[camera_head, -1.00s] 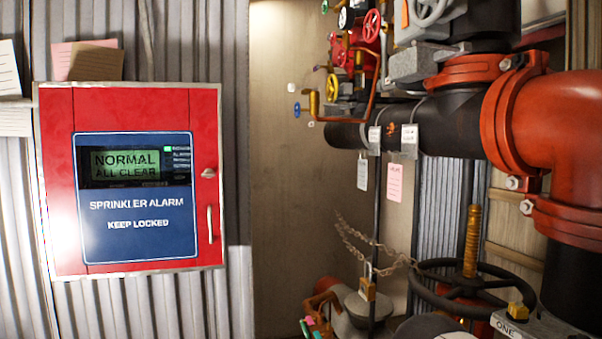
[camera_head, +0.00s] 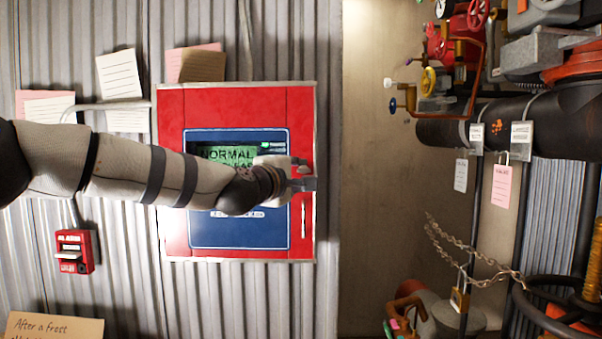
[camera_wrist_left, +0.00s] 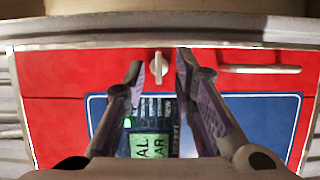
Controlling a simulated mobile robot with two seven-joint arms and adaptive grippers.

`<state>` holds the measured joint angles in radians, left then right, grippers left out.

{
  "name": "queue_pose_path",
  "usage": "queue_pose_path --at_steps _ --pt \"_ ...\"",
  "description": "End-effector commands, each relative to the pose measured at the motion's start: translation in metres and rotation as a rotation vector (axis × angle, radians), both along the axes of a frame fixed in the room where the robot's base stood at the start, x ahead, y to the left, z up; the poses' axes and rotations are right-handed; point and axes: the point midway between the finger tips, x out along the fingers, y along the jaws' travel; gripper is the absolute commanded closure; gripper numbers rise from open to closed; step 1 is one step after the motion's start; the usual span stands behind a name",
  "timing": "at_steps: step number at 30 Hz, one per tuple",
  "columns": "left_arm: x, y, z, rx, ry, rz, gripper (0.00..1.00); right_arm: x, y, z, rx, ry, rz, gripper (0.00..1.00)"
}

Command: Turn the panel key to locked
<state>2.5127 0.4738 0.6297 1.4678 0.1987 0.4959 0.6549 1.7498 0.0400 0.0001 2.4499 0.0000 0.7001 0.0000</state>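The red sprinkler alarm panel (camera_head: 172,235) hangs on the corrugated wall, with a blue face and a green screen reading NORMAL. My left arm reaches across it from the left, and my left gripper (camera_head: 304,180) is at the panel's right edge, covering the key area in the head view. My left gripper (camera_wrist_left: 159,68) is open, one finger on each side of the key, with gaps visible. My right gripper is not in view.
A red alarm box (camera_head: 75,251) is on the wall at lower left. Pipes, valves and a chain (camera_head: 470,262) fill the right side. A bare beige wall strip (camera_head: 375,220) lies between.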

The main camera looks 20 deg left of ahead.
Motion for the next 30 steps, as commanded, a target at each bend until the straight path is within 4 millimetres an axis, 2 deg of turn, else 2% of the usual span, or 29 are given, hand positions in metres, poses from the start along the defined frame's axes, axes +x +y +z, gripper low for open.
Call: queue_pose_path --at_steps 10,14,23,30 --pt "0.007 -0.0011 0.0014 0.001 -0.002 0.0 0.75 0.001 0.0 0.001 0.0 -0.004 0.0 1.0" --pt "0.0069 -0.001 0.0013 0.001 -0.002 0.0 1.0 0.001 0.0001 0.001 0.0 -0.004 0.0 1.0" --pt "0.0071 -0.0007 0.0008 -0.005 -0.003 0.0 1.0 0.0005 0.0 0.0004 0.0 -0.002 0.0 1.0" --pt "0.0084 -0.0004 -0.0039 -0.086 -0.02 0.001 1.0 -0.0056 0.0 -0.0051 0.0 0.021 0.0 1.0"
